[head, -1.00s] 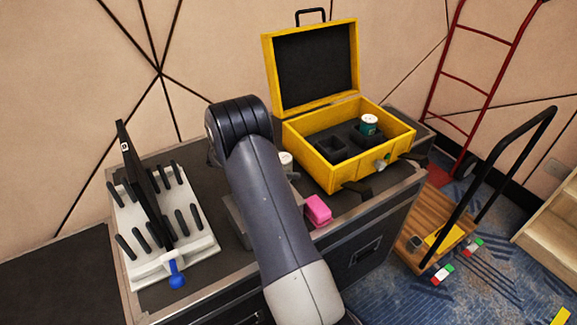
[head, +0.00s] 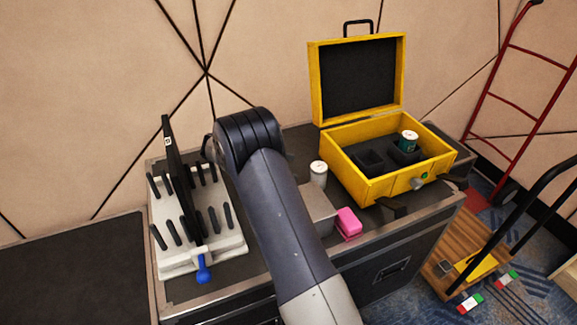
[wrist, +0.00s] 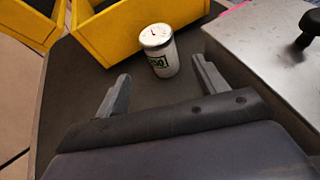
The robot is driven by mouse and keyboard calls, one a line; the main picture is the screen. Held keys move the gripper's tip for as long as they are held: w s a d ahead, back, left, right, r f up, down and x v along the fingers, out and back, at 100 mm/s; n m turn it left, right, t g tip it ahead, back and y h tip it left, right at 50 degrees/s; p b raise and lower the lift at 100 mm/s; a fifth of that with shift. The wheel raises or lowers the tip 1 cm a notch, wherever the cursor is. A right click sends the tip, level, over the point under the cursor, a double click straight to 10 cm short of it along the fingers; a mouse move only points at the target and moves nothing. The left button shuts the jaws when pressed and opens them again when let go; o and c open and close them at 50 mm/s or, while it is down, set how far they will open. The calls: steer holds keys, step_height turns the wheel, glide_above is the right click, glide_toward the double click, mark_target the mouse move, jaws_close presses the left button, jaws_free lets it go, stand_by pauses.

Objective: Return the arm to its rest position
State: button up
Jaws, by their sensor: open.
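My gripper (wrist: 160,90) shows in the wrist view with its two fingers spread apart and nothing between them. A white can with a green label (wrist: 160,52) stands upright on the dark case top just beyond the fingertips, apart from them. The same can (head: 318,174) shows in the head view to the right of my arm. My arm (head: 280,210) reaches up over the case top in the head view, and its bent joint hides the gripper there.
An open yellow case (head: 375,190) holds a teal can (head: 408,141) in a foam slot. A white pegged rack (head: 190,262) with a black panel (head: 176,180) and a blue-handled tool (head: 203,268) stands left. A pink block (head: 348,223) lies near a grey metal box (head: 318,213).

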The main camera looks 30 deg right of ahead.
mark_target(325, 166)
steer(key=x, duration=1.2)
steer(key=shift+s+d+f, duration=0.15)
steer(key=shift+s+f, duration=0.05)
steer(key=shift+f, duration=0.1)
step_height(325, 166, up, 3)
steer(key=shift+w+r, duration=0.1)
steer(key=shift+r, duration=0.55)
